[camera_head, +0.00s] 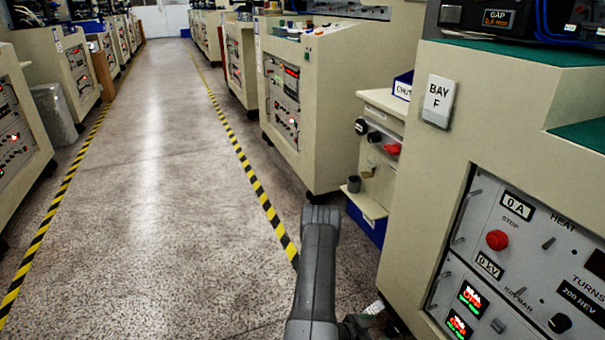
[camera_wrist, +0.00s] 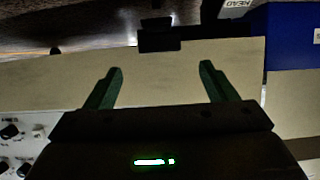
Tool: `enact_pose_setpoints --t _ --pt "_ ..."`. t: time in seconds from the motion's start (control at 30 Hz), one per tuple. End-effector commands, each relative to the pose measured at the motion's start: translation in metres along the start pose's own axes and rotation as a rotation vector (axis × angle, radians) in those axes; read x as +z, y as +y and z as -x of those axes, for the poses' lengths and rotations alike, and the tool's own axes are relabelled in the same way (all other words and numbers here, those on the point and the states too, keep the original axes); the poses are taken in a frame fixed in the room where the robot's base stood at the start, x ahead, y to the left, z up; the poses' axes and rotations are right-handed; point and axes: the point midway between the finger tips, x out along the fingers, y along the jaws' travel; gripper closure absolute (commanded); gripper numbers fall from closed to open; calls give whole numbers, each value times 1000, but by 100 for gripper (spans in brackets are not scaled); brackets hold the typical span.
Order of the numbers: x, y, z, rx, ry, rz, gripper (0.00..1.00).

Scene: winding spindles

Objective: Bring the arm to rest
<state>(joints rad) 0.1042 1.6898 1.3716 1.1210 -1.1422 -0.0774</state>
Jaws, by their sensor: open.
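My gripper (camera_wrist: 161,85) shows in the wrist view with its two green fingers spread wide apart. Nothing is between the fingers. A plain cream surface (camera_wrist: 180,75) lies beyond them. In the head view a grey link of my arm stands up at the bottom centre, in front of the aisle floor. My gripper cannot be made out in the head view.
The cabinet with the BAY F sign (camera_head: 438,101) and a control panel (camera_head: 510,255) stands close at right. The aisle floor (camera_head: 150,190) is clear between striped lines. A blue box (camera_wrist: 290,40) shows in the wrist view.

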Motion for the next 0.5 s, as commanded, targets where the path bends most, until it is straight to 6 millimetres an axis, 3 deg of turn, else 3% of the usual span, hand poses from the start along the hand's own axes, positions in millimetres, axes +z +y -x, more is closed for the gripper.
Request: enact_pose_setpoints --t 0.27,0.5 --pt "-2 0 49 -3 1 2 22" --pt "3 1 9 4 0 -5 22"
